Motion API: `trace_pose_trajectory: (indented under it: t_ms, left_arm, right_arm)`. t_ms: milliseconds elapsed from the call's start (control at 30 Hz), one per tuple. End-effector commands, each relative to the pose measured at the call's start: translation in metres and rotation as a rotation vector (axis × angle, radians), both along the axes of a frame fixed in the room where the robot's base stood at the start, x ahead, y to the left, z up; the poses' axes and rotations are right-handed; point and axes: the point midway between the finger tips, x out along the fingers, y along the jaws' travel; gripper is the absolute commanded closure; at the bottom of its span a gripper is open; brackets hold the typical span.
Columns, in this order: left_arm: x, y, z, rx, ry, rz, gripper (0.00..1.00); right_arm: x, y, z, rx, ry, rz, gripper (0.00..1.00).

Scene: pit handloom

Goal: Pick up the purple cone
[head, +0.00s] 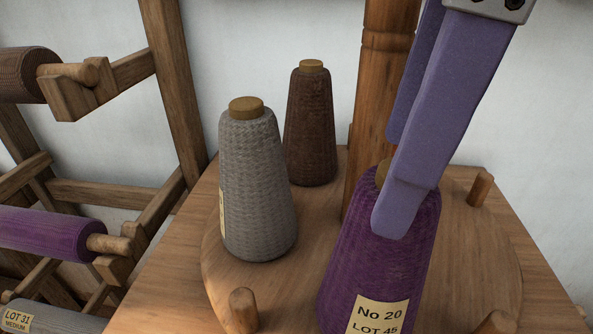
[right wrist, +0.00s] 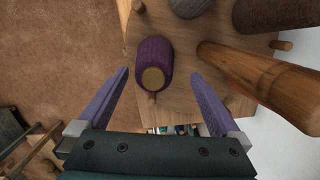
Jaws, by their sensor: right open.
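The purple cone (head: 375,270) stands upright at the front right of a round wooden turntable, with a tan top and a label reading "No 20, LOT 45". My right gripper (head: 392,185) comes down from the upper right over the cone's top. One finger passes in front of the cone and hides part of its top; the other shows behind. In the right wrist view the fingers (right wrist: 159,74) are open, one on each side of the cone's tan top (right wrist: 152,78), with a gap on both sides. My left gripper is not in view.
A grey cone (head: 257,190) and a brown cone (head: 311,130) stand on the same turntable (head: 220,285). A wooden post (head: 372,120) rises behind the purple cone. Short pegs (head: 243,310) stand near the turntable's rim. A rack with wound rolls (head: 45,232) is at left.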

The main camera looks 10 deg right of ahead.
Motion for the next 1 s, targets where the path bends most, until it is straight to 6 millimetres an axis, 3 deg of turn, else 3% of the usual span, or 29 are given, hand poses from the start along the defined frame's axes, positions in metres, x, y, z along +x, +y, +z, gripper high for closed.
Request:
trace_pose_trajectory:
  t_ms: [633,900,1000]
  left_arm:
    - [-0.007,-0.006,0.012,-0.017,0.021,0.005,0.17]
    - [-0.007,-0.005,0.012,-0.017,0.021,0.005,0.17]
    - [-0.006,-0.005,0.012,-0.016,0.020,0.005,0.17]
  right_arm:
    - [0.000,0.008,-0.085,0.003,0.005,0.001,0.00]
    - [0.001,0.009,-0.090,0.004,0.003,0.001,0.00]
    - [0.001,0.009,-0.090,0.004,0.003,0.001,0.09]
